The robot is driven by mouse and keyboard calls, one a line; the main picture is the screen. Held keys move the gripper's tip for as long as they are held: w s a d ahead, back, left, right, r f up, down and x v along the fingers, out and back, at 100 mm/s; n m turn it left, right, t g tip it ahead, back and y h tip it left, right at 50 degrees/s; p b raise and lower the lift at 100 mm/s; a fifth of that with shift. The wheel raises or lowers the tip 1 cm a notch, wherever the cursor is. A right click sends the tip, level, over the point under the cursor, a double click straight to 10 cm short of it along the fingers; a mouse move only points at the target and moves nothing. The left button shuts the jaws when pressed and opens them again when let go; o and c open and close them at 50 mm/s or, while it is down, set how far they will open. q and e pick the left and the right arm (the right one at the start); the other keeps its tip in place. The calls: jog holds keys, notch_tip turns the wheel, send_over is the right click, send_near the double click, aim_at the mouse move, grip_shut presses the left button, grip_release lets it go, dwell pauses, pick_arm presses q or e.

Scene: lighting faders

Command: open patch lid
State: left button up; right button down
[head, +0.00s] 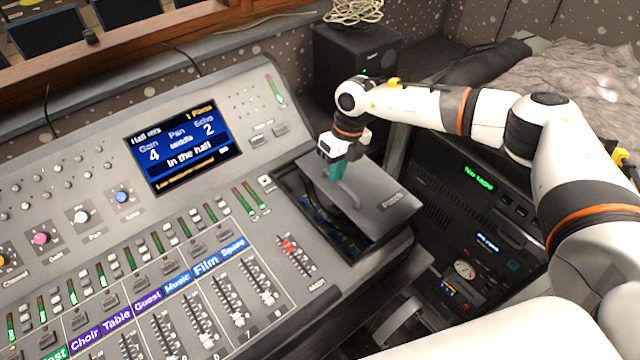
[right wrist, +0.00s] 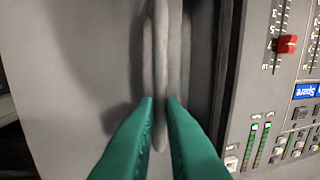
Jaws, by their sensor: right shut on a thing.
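The patch lid (head: 395,207) is a flat grey panel at the right end of the mixing console, and its lettering is too small to read surely. It stands partly open, with a dark compartment (head: 312,212) showing beside and under it. A grey bar handle (head: 350,192) runs along its top. My right gripper (head: 337,174), with green fingers, is shut on this handle. In the right wrist view, the green fingertips (right wrist: 160,103) press on both sides of the handle (right wrist: 161,45), with the lid (right wrist: 70,60) behind. My left gripper is out of view.
The console (head: 90,240) carries faders, coloured knobs and a lit screen (head: 183,145) left of the lid. A red fader (head: 288,246) sits close to the compartment. A black speaker (head: 355,55) stands behind, and a rack of equipment (head: 470,230) stands to the right.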

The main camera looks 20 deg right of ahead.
jog(key=b, duration=0.3)
send_over(363, 169)
jog(key=c, duration=1.5)
grip_release()
jog(key=shift+r, duration=0.1)
notch_tip(363, 169, up, 12)
jog(key=d+b, duration=0.2)
jog(key=shift+w, duration=0.35)
jog(key=shift+d, duration=0.1)
jog(key=shift+f, duration=0.25)
